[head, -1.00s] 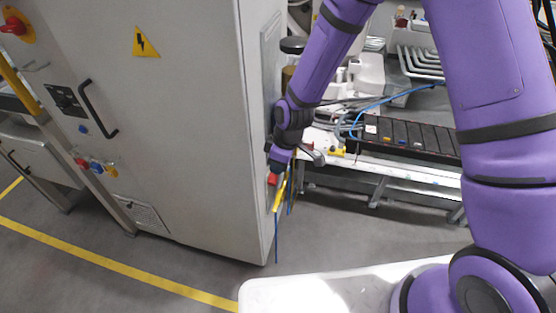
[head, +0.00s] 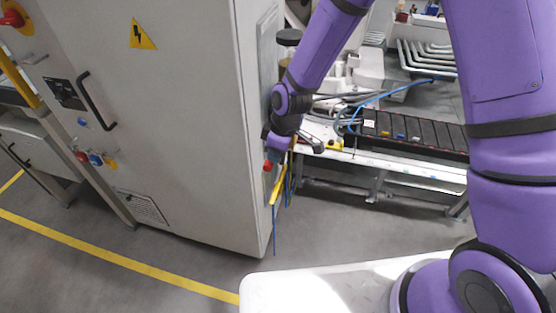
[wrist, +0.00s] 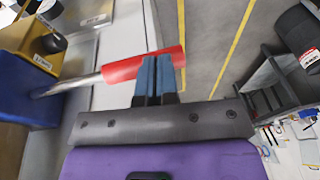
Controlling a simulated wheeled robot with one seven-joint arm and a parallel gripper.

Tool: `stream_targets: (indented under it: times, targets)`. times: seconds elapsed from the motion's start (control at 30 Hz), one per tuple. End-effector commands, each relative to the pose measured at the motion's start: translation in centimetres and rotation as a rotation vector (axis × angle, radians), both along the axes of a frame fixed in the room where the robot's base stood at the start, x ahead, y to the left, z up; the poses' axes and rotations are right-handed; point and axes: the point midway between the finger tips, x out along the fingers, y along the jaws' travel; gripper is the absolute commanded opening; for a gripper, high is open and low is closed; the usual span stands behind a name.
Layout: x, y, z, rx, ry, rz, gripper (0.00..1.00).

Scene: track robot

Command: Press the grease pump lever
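The grease pump lever has a red grip (wrist: 122,68) on a bare metal rod (wrist: 75,85). In the wrist view the rod comes out of a blue block (wrist: 28,95) at the left. My gripper's two blue fingers (wrist: 158,78) are together and lie across the grip near its free end. I cannot tell whether they touch it. In the head view a small red part (head: 267,166), likely the grip, shows just below my gripper (head: 276,150) beside the cabinet's right side. The pump body is hidden there by the cabinet and my arm.
A tall grey cabinet (head: 170,120) stands close to the left of my gripper. Blue and yellow hoses (head: 277,190) hang below it. A bench with a dark tray (head: 415,137) is behind. Floor with a yellow line (head: 120,258) is clear in front.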

Motion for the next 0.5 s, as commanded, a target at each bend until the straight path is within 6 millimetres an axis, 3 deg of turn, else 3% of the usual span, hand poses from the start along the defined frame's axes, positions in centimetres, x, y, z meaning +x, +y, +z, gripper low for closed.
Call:
stream_targets:
  times: [0.1, 0.5]
  targets:
    - [-0.2, 0.0, 2.4, 0.002, -0.006, -0.002, 0.00]
    - [-1.9, -0.7, 8.8, 0.003, -0.009, -0.002, 0.00]
